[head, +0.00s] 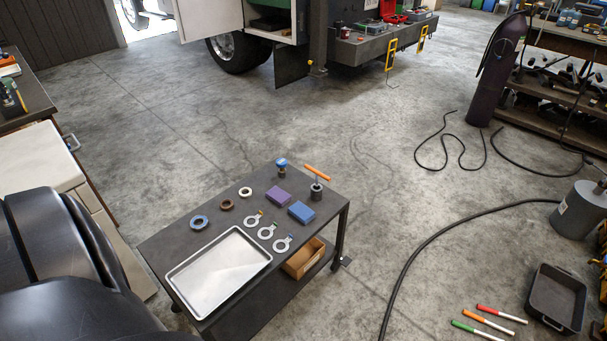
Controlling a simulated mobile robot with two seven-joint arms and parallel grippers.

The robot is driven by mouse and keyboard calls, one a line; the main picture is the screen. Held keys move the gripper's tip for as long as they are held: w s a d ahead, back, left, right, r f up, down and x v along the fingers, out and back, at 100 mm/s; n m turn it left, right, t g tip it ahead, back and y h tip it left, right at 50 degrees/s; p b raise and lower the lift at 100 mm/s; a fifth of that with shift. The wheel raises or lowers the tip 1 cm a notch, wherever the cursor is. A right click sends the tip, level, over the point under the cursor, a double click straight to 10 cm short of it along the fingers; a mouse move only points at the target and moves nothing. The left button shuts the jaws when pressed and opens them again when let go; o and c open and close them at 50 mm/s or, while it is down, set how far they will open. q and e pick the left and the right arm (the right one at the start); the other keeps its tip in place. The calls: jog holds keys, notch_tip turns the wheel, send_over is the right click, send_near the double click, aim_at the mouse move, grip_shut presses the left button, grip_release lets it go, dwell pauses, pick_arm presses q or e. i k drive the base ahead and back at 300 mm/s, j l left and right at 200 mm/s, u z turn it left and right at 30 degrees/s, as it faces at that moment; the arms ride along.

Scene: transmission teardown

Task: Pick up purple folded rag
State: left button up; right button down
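The purple folded rag (277,190) lies flat on the dark top of a small cart (170,238), near the middle of the cart's far part. A blue folded rag (301,212) lies just to its right and nearer, apart from it. Rings and tagged washers lie to the left of and below the purple rag. Nothing covers the purple rag. Neither of my grippers shows in the head view. Only dark, rounded parts of my own body show at the lower left.
A shiny metal tray (219,270) fills the cart's near left. A blue-capped item (282,167) and a canister with an orange-handled tool (317,190) stand at the far end. A cardboard box (303,259) sits on the lower shelf. Open concrete floor surrounds the cart's far side.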

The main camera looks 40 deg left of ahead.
aim_at(279, 197)
jog(key=i+u, duration=0.4)
jog(key=i+l+u, duration=0.2)
jog(key=i+u, duration=0.25)
jog(key=i+l+u, duration=0.4)
jog(key=j, duration=0.1)
